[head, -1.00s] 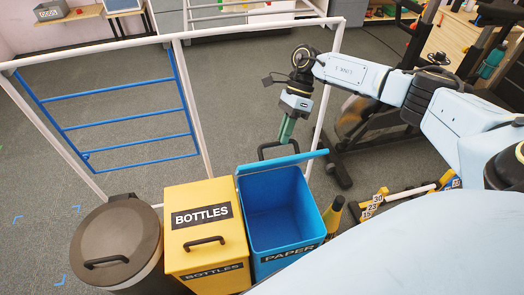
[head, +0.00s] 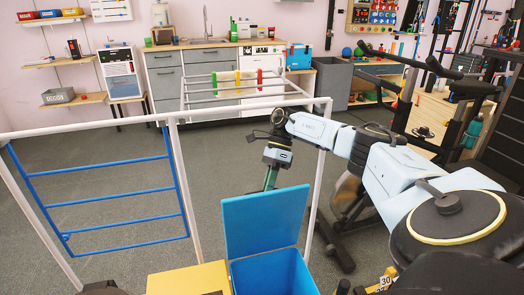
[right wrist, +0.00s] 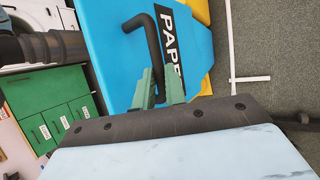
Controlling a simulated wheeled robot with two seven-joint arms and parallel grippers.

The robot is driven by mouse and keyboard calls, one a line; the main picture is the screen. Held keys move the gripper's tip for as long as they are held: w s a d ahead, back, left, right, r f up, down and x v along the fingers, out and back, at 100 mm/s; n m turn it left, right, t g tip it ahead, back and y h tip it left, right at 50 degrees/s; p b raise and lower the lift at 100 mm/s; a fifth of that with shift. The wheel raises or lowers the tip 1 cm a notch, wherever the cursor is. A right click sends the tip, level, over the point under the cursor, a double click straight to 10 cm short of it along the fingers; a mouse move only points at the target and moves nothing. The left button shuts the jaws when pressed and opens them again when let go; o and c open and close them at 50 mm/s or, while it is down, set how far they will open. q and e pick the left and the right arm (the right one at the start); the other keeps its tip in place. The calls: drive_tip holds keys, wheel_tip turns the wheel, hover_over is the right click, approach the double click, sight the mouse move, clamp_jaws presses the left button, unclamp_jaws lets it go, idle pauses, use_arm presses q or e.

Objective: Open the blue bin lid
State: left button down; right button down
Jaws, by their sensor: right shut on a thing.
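The blue bin (head: 270,275) is at the bottom centre of the head view, partly cut off. Its blue lid (head: 265,222) stands up at the bin's far side, its inner face towards me. My right gripper (head: 270,178) is behind the lid, its fingertips partly hidden there. In the right wrist view, the green fingers of the right gripper (right wrist: 160,90) are shut on the black lid handle (right wrist: 153,45). The lid's outer face (right wrist: 112,45) shows there with a PAPER label. My left gripper is not in view.
A yellow bin (head: 188,280) stands beside the blue bin on the left. A white frame (head: 175,175) with blue rails (head: 120,210) stands behind the bins. An exercise bike (head: 345,210) is at the right. Open carpet (head: 225,145) lies behind the frame.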

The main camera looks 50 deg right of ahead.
drive_tip(key=shift+d+f, duration=0.25)
drive_tip(key=shift+f, duration=0.2)
drive_tip(key=c, duration=1.8)
unclamp_jaws()
drive_tip(key=shift+w, duration=0.1)
drive_tip(key=shift+c, duration=0.2)
drive_tip(key=o, duration=0.4)
drive_tip(key=shift+w+d+f, duration=0.2)
drive_tip(key=shift+w, duration=0.05)
drive_tip(key=shift+r, duration=0.15)
drive_tip(key=shift+r, duration=0.15)
